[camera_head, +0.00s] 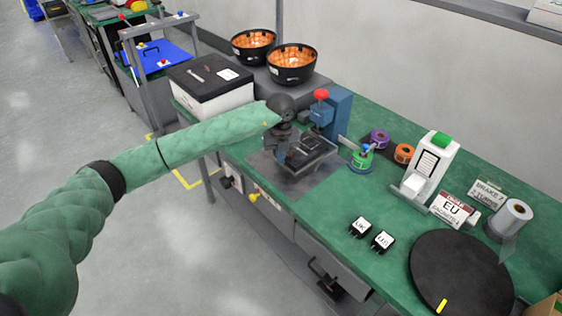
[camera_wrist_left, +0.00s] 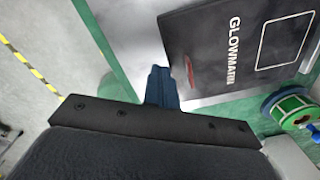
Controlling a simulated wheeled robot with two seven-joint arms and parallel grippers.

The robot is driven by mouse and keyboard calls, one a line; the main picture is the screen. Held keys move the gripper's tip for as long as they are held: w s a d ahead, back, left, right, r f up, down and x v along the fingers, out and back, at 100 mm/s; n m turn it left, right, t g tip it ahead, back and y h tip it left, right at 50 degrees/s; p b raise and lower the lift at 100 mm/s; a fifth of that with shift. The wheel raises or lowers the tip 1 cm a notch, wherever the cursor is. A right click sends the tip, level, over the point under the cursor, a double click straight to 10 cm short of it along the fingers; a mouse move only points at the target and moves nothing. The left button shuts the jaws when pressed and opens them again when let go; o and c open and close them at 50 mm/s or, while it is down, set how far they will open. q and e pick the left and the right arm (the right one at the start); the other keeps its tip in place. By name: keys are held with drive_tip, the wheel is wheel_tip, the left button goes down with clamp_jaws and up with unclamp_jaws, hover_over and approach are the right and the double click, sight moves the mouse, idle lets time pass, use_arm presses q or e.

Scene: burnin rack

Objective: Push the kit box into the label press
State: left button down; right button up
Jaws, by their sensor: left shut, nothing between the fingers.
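The kit box is a flat black box (camera_wrist_left: 235,45) marked GLOWMARN in the left wrist view. It lies on a light grey plate beside the green bench top. In the head view the box (camera_head: 318,152) shows partly behind my left gripper, at the foot of the label press (camera_head: 340,112), which is blue with a red knob. My left gripper (camera_head: 291,162) is shut and empty, at the box's near left side. Its blue fingertips (camera_wrist_left: 161,84) are close to the box's edge; I cannot tell whether they touch. My right gripper is not in view.
A green tape reel (camera_head: 362,158) stands right of the press, with purple and orange rolls behind. A white box with a black lid (camera_head: 210,83) and two black bowls (camera_head: 291,65) stand at the back left. Two black cubes (camera_head: 360,227) and a black disc (camera_head: 460,275) sit nearer right.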

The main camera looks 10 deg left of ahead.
use_arm(q)
drive_tip(key=shift+w+d+b, duration=0.7)
drive_tip(key=shift+w+d, duration=0.3)
drive_tip(key=shift+w, duration=0.3)
drive_tip(key=shift+a, duration=0.1)
drive_tip(key=shift+s, duration=0.15)
drive_tip(key=shift+s+a, duration=0.55)
drive_tip(key=shift+s, duration=0.1)
wheel_tip(320, 180, up, 8)
drive_tip(key=p, duration=0.3)
idle(0.4)
idle(0.3)
